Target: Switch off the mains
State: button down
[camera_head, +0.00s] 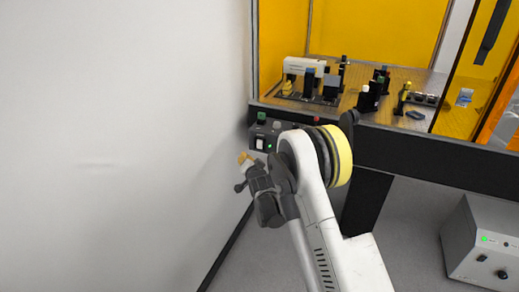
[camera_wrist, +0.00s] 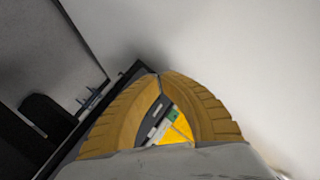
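The mains switch (camera_head: 260,143) is a white rocker on a dark panel (camera_head: 276,130) at the left front corner of the optical table. A green lamp beside it is lit. My gripper (camera_head: 242,157) is just left of and below the switch in the head view, close to the white wall; whether it touches the panel I cannot tell. In the wrist view the tan fingers of my gripper (camera_wrist: 160,74) meet at the tips, with nothing held. A small green and white part shows through the gap between them; I cannot tell whether the switch is there.
The white wall (camera_head: 120,140) stands close on the left. The optical table (camera_head: 400,117) carries several optical parts inside an amber enclosure (camera_head: 380,30). A red button (camera_head: 317,119) is on the front edge. A grey box (camera_head: 481,243) with a green light stands at lower right.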

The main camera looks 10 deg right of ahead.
aim_at(254, 147)
jog(key=shift+w+d+f, duration=0.2)
jog(key=shift+w+d, duration=0.6)
jog(key=shift+w, duration=0.3)
jog(key=shift+w+d+f, duration=0.2)
jog(key=shift+w+d, duration=0.6)
jog(key=shift+w, duration=0.25)
jog(key=shift+w+d+f, duration=0.2)
jog(key=shift+w+d, duration=0.6)
jog(key=shift+w, duration=0.3)
jog(key=shift+w, duration=0.1)
jog(key=shift+w+d+f, duration=0.1)
jog(key=shift+w+d, duration=0.15)
jog(key=shift+w+d, duration=0.2)
jog(key=shift+w, duration=0.1)
jog(key=shift+s+a, duration=0.1)
jog(key=shift+s+a, duration=0.4)
jog(key=shift+s, duration=0.15)
jog(key=s+a, duration=0.1)
jog(key=s, duration=0.1)
jog(key=s+a+r, duration=0.1)
jog(key=s+a, duration=0.1)
